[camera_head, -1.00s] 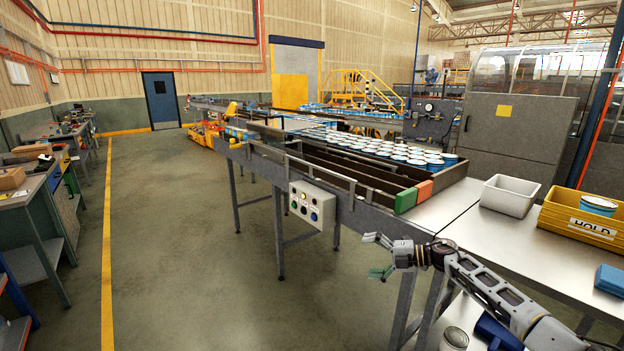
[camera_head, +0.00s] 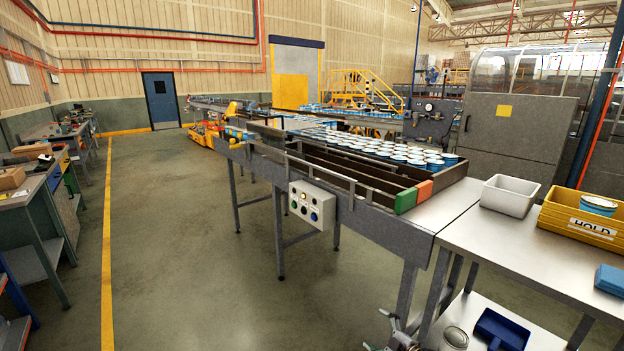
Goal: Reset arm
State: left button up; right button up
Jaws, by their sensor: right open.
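My right gripper (camera_head: 384,332) shows only in part at the bottom edge of the head view, in front of the steel table's legs. Its fingers point left and are spread apart with nothing between them. Most of my right arm is out of the frame below. My left gripper is not in view.
A conveyor (camera_head: 370,215) carries blue-and-white cans (camera_head: 400,155). On the steel table (camera_head: 530,250) stand a white bin (camera_head: 510,196), a yellow HOLD crate (camera_head: 580,226) and a blue block (camera_head: 611,279). A blue dustpan-like tray (camera_head: 503,328) lies on the lower shelf. The left floor is clear.

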jog(key=s+d+f+m+g+h, duration=0.1)
jog(key=s+d+f+m+h, duration=0.15)
jog(key=s+f, duration=0.6)
jog(key=s+d+f+m+g+h, duration=0.1)
jog(key=s+f+m+g+h, duration=0.15)
jog(key=s+f, duration=0.65)
jog(key=s+d+f+m+h, duration=0.2)
jog(key=s+f+m, duration=0.2)
jog(key=s+f, duration=0.45)
jog(key=s+f+m+g, duration=0.1)
jog(key=s+f, duration=0.4)
jog(key=s, duration=0.7)
jog(key=s+f+m+g+h, duration=0.1)
jog(key=s+f+g, duration=0.3)
jog(key=s, duration=0.9)
jog(key=s+f+m+g, duration=0.2)
jog(key=s+f, duration=0.4)
jog(key=s, duration=0.6)
jog(key=shift+s+a+g+h, duration=0.15)
jog(key=shift+s+g+h, duration=0.1)
jog(key=shift+g+h, duration=0.25)
